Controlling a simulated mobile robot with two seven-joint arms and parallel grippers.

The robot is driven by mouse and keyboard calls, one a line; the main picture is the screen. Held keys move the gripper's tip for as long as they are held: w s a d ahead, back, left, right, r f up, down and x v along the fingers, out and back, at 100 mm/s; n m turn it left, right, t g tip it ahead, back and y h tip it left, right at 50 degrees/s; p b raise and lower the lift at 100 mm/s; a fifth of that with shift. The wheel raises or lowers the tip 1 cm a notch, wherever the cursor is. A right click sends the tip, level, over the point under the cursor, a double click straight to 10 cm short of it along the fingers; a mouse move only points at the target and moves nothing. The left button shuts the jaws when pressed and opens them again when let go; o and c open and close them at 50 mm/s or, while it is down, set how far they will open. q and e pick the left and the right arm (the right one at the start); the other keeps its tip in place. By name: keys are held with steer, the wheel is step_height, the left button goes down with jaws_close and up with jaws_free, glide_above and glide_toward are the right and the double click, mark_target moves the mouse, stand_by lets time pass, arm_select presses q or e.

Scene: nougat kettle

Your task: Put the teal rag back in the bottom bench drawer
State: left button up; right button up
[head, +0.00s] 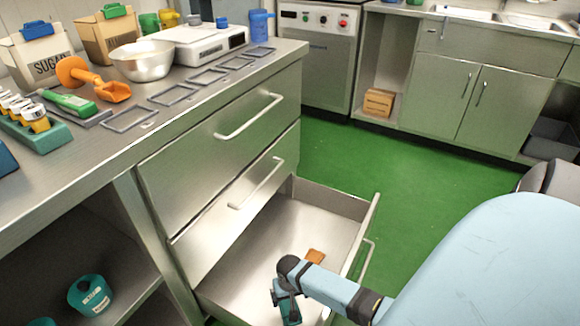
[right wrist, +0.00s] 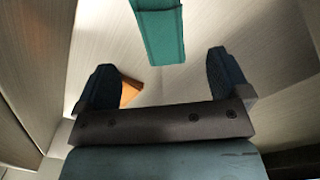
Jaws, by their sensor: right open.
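The bottom bench drawer (head: 325,212) is pulled open. My right gripper (head: 284,298) is over the inside of it, pointing down. In the right wrist view, its two fingers (right wrist: 165,80) are apart with nothing between them. The teal rag (right wrist: 158,30) shows there as a folded strip just beyond the fingertips, over the pale drawer floor. In the head view, part of the teal rag (head: 291,310) shows beside the gripper, partly hidden by it. I cannot tell whether it lies flat on the floor. My left gripper is out of view.
A small orange item (head: 315,256) lies in the drawer; it also shows by one finger in the wrist view (right wrist: 131,91). The two drawers above are shut. The bench top holds a steel bowl (head: 143,62), an orange scoop (head: 110,90) and a scale (head: 200,43). Green floor (head: 430,190) is clear.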

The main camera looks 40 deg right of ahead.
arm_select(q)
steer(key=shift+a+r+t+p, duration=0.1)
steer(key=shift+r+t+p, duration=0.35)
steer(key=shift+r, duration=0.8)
arm_select(e)
steer(key=shift+r, duration=1.55)
